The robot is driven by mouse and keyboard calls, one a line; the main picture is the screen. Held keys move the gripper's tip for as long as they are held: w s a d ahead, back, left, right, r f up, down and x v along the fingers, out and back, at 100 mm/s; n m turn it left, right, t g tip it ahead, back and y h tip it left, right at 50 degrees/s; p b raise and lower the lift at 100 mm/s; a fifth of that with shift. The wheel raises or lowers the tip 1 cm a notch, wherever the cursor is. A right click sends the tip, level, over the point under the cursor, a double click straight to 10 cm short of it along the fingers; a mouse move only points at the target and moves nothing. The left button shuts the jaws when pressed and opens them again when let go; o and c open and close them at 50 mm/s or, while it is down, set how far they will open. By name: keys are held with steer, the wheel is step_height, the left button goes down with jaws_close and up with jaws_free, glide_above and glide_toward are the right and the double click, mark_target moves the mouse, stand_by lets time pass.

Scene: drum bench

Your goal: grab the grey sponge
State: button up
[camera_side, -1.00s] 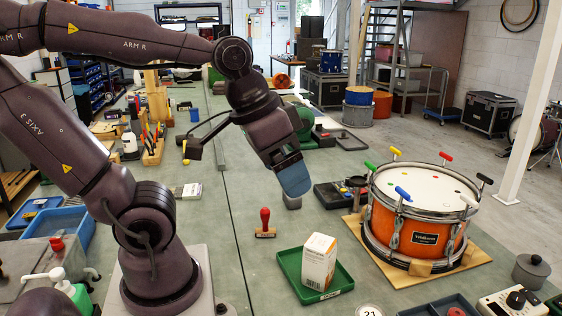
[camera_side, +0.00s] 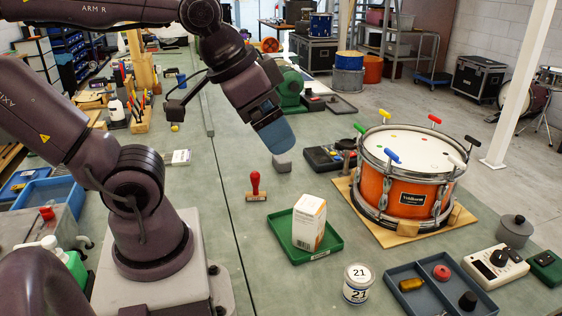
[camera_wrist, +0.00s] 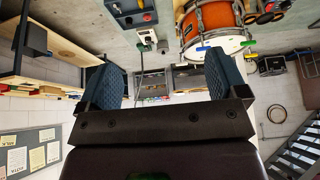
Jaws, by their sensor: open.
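A small grey block (camera_side: 282,163), which looks like the grey sponge, lies on the bench in the side view. My gripper (camera_side: 274,135) points down at a slant just above and behind it in the picture, its blue fingertips overlapping the block's top edge. I cannot tell from this view whether they touch. In the wrist view my gripper (camera_wrist: 162,82) shows two blue padded fingers wide apart with nothing between them. The grey block is not visible in the wrist view.
A red-handled stamp (camera_side: 255,186) stands left of the block. A black tray (camera_side: 325,158) lies to its right, before the orange drum (camera_side: 405,185) on its board. In front are a green tray (camera_side: 318,252) with a white box (camera_side: 309,222) and a can (camera_side: 357,283).

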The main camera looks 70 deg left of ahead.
stand_by(0.3)
steer(key=shift+c, duration=1)
